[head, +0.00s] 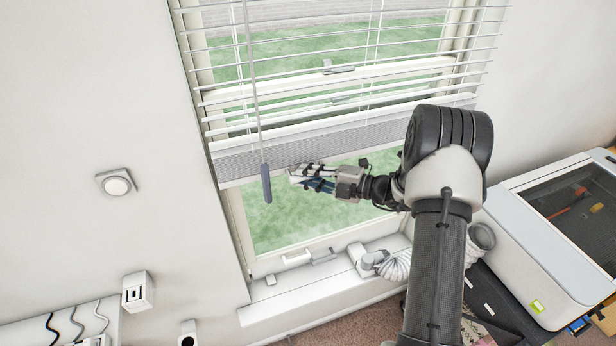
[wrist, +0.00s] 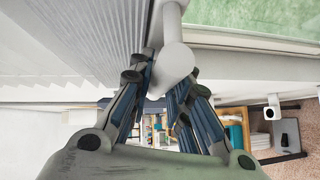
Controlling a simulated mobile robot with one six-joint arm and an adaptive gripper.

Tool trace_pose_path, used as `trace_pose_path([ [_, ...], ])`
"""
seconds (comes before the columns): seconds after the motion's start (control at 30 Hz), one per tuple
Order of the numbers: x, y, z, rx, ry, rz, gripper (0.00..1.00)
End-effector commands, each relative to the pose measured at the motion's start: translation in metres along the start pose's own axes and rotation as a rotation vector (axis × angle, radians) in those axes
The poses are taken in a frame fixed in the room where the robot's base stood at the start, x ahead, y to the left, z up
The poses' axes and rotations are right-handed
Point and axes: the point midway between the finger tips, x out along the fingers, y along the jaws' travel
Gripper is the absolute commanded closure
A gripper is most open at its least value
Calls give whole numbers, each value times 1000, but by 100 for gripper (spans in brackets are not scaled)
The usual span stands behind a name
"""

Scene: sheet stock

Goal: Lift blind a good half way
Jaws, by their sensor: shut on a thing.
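The white slatted blind (head: 345,140) hangs over the upper part of the window. Its lower slats are stacked in a grey band above a pale bottom rail, and green shows below it. In the wrist view the stack (wrist: 85,35) is at upper left. My gripper (head: 300,178) is at the blind's lower edge with its fingers pointing left. It is shut on a white rounded handle (wrist: 176,62) at that edge, which shows between the fingers (wrist: 165,95) in the wrist view. My arm hides the right end of the rail.
A pull cord with a grey tassel (head: 266,183) hangs just left of my gripper. The sill (head: 300,297) has a window latch and a pale hose near it. A large white machine (head: 560,225) stands at right. A round wall switch (head: 117,185) is at left.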

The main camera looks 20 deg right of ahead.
Motion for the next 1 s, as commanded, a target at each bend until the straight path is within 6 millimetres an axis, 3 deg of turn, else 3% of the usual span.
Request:
trace_pose_path([
  [0.13, 0, 1, 1, -1, -2, 2, 100],
  [0.17, 0, 1, 1, -1, -2, 2, 80],
  [0.43, 0, 0, 0, -1, -1, 1, 62],
  [0.77, -1, 0, 0, -1, -1, 0, 62],
  [1.0, -32, 0, 2, -1, -5, 1, 62],
])
